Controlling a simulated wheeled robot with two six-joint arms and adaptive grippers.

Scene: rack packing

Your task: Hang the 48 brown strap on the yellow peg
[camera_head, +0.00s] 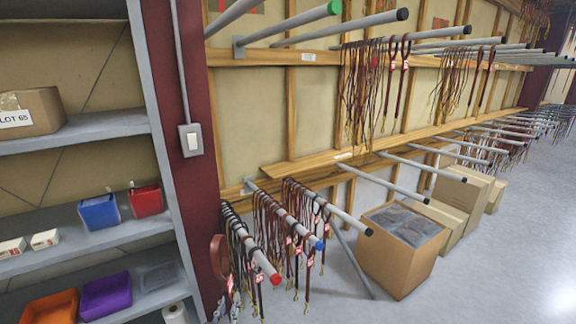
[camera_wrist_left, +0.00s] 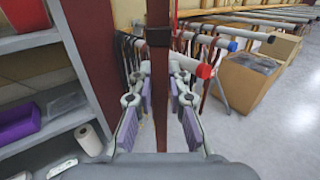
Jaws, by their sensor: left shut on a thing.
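A brown strap (camera_wrist_left: 160,100) hangs upright between the fingers of my left gripper (camera_wrist_left: 160,72) in the left wrist view. The gripper is shut on it, with the purple finger pads on either side. The gripper itself is hard to make out there. I see no clearly yellow tip on any peg; visible tips are red, blue (camera_head: 319,245), green (camera_head: 334,7) and black. My right gripper is not in view.
Straps hang densely on the lower pegs and on upper pegs (camera_head: 402,14). A dark red post (camera_head: 193,130) and a grey shelf (camera_head: 85,130) with bins stand to the left. An open cardboard box (camera_head: 390,265) stands on the floor. The floor at right is clear.

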